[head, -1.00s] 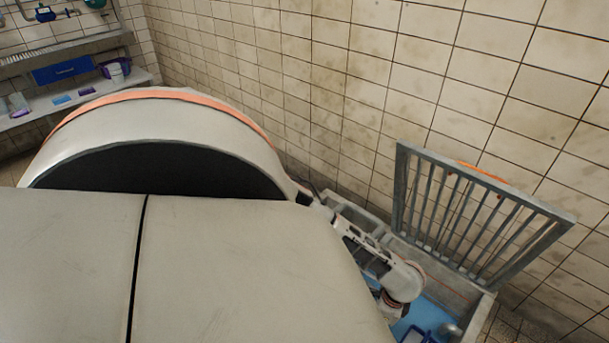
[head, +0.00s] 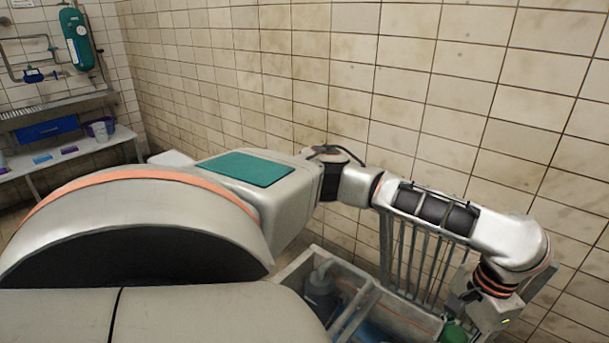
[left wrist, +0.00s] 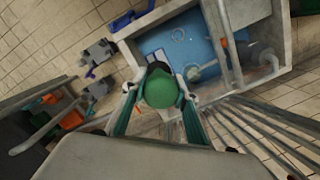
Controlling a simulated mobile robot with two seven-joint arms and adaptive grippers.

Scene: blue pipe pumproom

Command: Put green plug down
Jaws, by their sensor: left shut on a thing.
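The green plug (left wrist: 161,89) is a round green piece between the two fingers of my left gripper (left wrist: 161,96), which is shut on it. The plug shows from above in the left wrist view, so its underside is hidden. In the head view the plug (head: 455,333) shows at the bottom edge, beside my left gripper (head: 468,318). My right gripper is not in view.
A grey barred grate (head: 425,258) stands raised along the basin's wall side, close to my arm. The basin has a blue bottom (left wrist: 190,40) and pipework (left wrist: 262,60). The tiled wall is behind.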

